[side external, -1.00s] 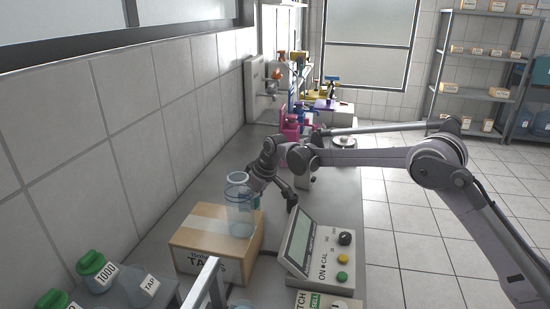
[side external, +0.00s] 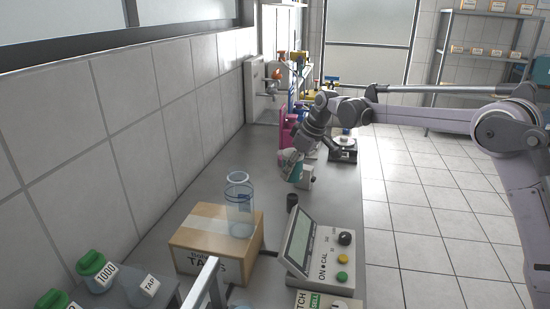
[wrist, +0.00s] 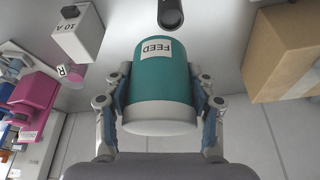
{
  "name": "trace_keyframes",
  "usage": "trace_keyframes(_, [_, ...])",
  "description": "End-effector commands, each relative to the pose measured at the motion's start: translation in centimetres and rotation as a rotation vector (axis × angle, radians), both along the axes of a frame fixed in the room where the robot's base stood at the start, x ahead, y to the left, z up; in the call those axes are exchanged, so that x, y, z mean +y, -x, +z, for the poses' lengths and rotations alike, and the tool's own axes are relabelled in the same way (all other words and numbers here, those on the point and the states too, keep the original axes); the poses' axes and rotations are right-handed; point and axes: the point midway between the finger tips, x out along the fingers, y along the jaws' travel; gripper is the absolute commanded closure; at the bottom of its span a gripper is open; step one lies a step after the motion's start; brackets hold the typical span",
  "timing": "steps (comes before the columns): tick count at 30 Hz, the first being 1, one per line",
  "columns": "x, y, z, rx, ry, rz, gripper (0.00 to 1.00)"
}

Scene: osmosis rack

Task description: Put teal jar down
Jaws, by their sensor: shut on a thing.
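The teal jar (wrist: 162,80) has a pale end and a label reading FEED. In the wrist view it sits between the two fingers of my gripper (wrist: 160,100), which are shut on its sides. In the side external view my gripper (side external: 292,166) is over the bench beyond the cardboard box, with a small part of the teal jar (side external: 296,174) showing. The jar's underside is hidden there, and I cannot tell whether it touches the bench.
A cardboard box (side external: 190,262) with a clear bottle (side external: 239,205) on top stands nearer the camera. A control box (side external: 318,250), a black cylinder (side external: 292,201) and a small white box (side external: 307,178) are nearby. Bare bench (side external: 225,185) lies left.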

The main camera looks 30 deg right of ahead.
Motion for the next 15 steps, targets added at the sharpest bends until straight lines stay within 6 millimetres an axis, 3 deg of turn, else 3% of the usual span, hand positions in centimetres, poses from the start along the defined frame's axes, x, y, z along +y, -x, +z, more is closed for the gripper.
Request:
trace_keyframes(5, [-6.0, 2.3, 0.3, 0.002, 0.0, -0.058, 0.77])
trace_keyframes(9, [-11.6, 5.4, 0.5, 0.002, 0.001, -0.113, 0.77])
trace_keyframes(15, [-17.5, 10.0, 0.5, 0.001, 0.0, -0.18, 0.77])
